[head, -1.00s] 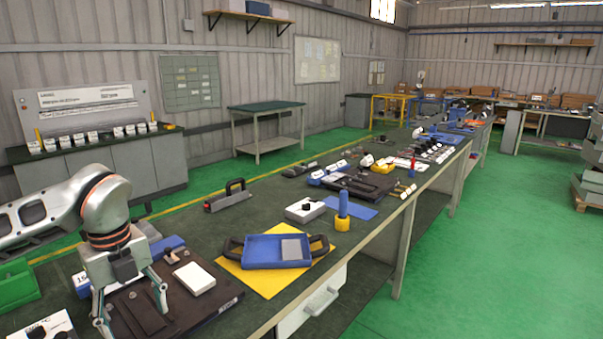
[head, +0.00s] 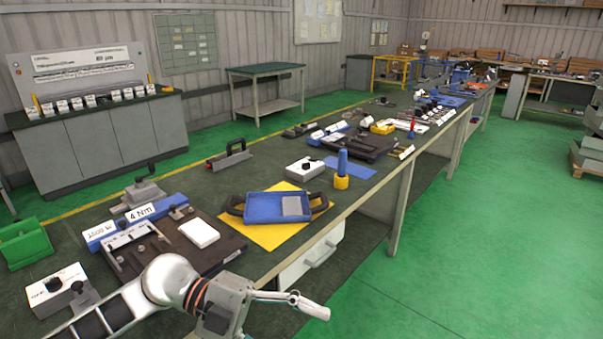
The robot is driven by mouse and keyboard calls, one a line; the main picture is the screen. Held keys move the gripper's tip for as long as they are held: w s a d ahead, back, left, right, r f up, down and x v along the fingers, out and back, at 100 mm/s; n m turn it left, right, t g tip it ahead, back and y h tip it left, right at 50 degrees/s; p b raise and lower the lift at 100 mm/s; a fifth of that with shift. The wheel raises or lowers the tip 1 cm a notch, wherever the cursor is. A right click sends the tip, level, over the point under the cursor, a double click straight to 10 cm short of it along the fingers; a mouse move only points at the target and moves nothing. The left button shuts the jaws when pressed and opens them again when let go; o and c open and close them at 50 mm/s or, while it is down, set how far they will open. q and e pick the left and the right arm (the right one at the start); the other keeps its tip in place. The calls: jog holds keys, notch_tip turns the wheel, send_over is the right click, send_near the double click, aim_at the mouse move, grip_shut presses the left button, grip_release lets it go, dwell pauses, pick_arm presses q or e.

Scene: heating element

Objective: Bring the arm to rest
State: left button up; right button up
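My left arm comes in at the bottom left edge, over the near part of the long workbench (head: 290,265). My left gripper (head: 272,304) is at the bottom of the head view, in front of the bench's near edge. One jointed finger points right; the other finger is cut off or hidden, so its opening cannot be told. Nothing shows held at the visible finger. The dark fixture plate (head: 215,255) lies behind the arm, with a white block (head: 199,233) on it. My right gripper is not in view.
A blue tray (head: 262,209) sits on a yellow mat (head: 247,235). A green bin (head: 24,243), a white box with a black knob (head: 58,291) and a blue "4 Nm" block (head: 170,207) stand at the left. Green floor (head: 450,270) at the right is clear.

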pick_arm(q)
jog(key=w+r+n+t+h, duration=0.3)
jog(key=w+n+t+h, duration=0.3)
jog(key=n+t, duration=0.35)
jog(key=w+a+f+n+t+y, duration=0.4)
jog(key=a+f+n+t+y, duration=0.7)
jog(key=f+n, duration=0.3)
jog(key=s+a+f+n+g+y, duration=0.1)
jog(key=s+a+f+g+y, duration=0.1)
jog(key=f, duration=0.5)
jog(key=s+a+f+n+g+y, duration=0.1)
jog(key=s+a+f+n+y, duration=0.1)
jog(key=s+a+f, duration=0.2)
jog(key=s+a+f+n+g+y, duration=0.2)
jog(key=s+a+f+y, duration=0.1)
jog(key=s+f, duration=0.4)
notch_tip(320, 180, down, 4)
jog(key=shift+s+a+r+g, duration=0.25)
jog(key=shift+s+g, duration=0.05)
jog(key=shift+g, duration=0.05)
